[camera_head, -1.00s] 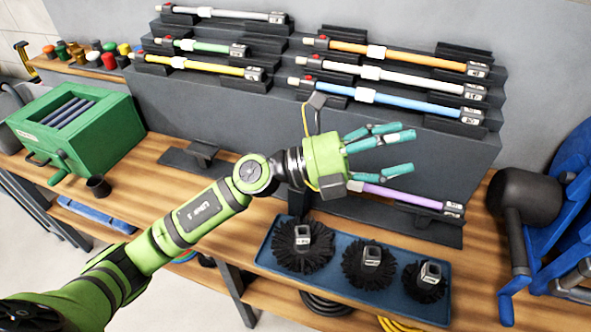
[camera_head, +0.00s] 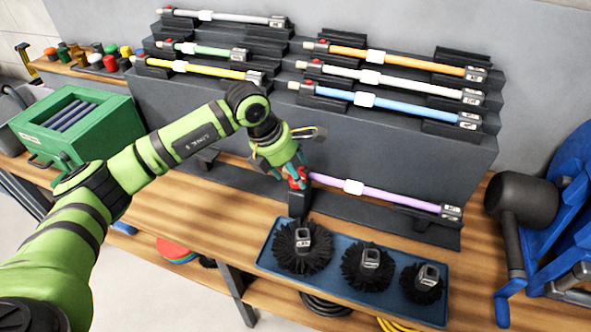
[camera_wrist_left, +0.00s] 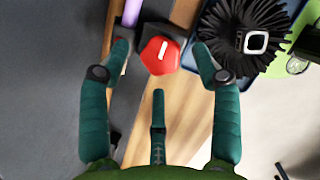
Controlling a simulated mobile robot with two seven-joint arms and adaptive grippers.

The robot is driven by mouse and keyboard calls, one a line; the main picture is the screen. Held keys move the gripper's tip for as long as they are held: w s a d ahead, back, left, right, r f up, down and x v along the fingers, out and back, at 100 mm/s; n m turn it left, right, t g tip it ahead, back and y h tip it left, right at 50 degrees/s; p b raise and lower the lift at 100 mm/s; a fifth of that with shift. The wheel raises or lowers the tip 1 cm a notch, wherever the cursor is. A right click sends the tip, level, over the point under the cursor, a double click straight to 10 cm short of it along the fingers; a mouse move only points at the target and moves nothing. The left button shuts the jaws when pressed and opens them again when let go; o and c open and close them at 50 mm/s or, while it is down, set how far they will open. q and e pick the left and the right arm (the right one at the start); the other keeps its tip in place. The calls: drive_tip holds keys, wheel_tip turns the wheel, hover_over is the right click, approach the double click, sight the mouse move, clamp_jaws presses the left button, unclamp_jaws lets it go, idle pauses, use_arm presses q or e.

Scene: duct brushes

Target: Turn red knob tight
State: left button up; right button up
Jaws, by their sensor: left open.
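The red knob (camera_wrist_left: 159,55) is a red faceted cap with a white mark, at the end of the purple rod (camera_head: 385,194). In the left wrist view it lies just past my left gripper (camera_wrist_left: 160,65), between the fingertips. That gripper is open, with fingers on both sides of the knob and a third finger below it; I see a gap on each side. In the head view my left gripper (camera_head: 294,177) points down over the rod's left end, and its fingers partly hide the red knob (camera_head: 297,180). The purple rod lies on dark holders. My right gripper is not in view.
A blue tray (camera_head: 262,262) with several black round brushes lies in front of the rod. Stepped dark racks (camera_head: 330,135) behind hold several coloured rods. A green box (camera_head: 75,130) stands at the left, and a blue object (camera_head: 560,220) at the right.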

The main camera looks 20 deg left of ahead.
use_arm(q)
drive_tip(key=shift+x, duration=1.05)
drive_tip(key=c, duration=1.1)
